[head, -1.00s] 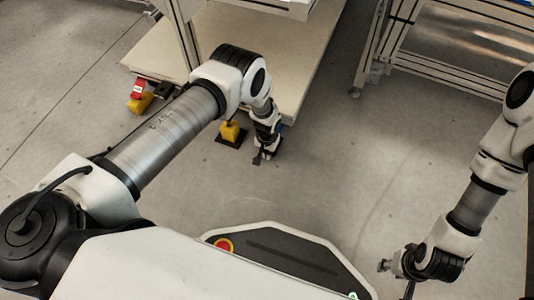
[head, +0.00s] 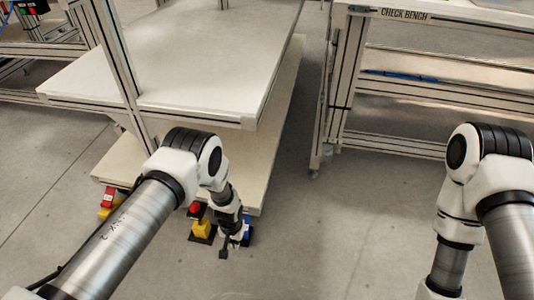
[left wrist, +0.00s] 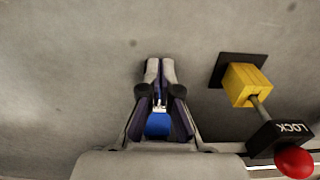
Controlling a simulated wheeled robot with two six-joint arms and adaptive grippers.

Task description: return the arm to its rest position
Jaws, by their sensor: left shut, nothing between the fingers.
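My left arm comes in from the left in the head view and bends down at its elbow. Its gripper (head: 223,252) hangs low over the grey floor, in front of the bench's lower shelf. In the left wrist view the left gripper (left wrist: 159,66) has its fingers together, with nothing between them, and bare floor beyond. My right arm stands at the right of the head view; its gripper is out of the picture.
A yellow floor lock (head: 203,228) with a red knob stands close beside the left gripper; it also shows in the left wrist view (left wrist: 243,84). A white bench (head: 200,75) and the check bench (head: 400,14) stand behind. Floor between the arms is clear.

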